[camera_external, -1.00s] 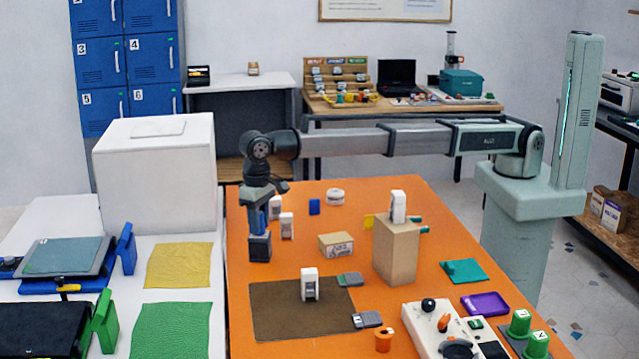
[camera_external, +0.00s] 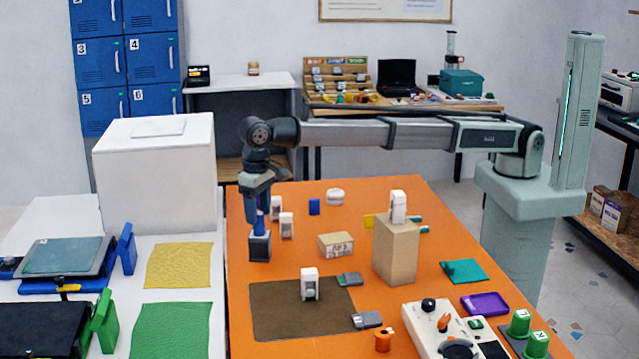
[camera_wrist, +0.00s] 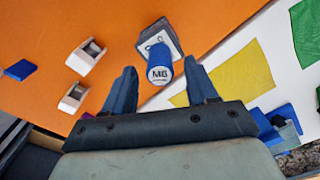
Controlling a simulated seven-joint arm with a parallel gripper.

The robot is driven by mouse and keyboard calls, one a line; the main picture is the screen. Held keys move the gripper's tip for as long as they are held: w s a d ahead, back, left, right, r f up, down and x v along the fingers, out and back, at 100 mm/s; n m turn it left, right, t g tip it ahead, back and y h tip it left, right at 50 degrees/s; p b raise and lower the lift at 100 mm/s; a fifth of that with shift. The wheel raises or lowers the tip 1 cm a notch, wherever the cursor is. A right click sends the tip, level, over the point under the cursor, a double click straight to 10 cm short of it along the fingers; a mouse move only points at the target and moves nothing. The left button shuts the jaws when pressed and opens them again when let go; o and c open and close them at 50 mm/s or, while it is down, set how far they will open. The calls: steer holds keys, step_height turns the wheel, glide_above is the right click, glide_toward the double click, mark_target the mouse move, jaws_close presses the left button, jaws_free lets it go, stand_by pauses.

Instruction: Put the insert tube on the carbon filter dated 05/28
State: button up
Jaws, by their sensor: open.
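A blue tube (camera_external: 261,224) with a white lettered end stands upright at a small dark block (camera_external: 260,247) near the table's left edge. In the wrist view its labelled end (camera_wrist: 160,74) faces the camera, with the block's grey, marked top (camera_wrist: 165,38) behind it. My gripper (camera_external: 257,203) is open above the tube; in the wrist view its blue fingers stand apart on either side of the tube. Several white units stand about: two right of my gripper (camera_external: 286,225), one on the brown mat (camera_external: 309,284), one on the tan block (camera_external: 398,205). No dates are legible.
A small carton (camera_external: 336,245) and the tall tan block (camera_external: 396,250) stand mid-table. Grey pieces (camera_external: 367,320) lie beside the brown mat (camera_external: 270,322). A control panel (camera_external: 425,325) fills the front right. The far right of the orange table is fairly clear.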

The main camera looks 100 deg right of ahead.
mark_target(258, 214)
step_height(258, 214, up, 8)
steer(key=shift+r, duration=0.25)
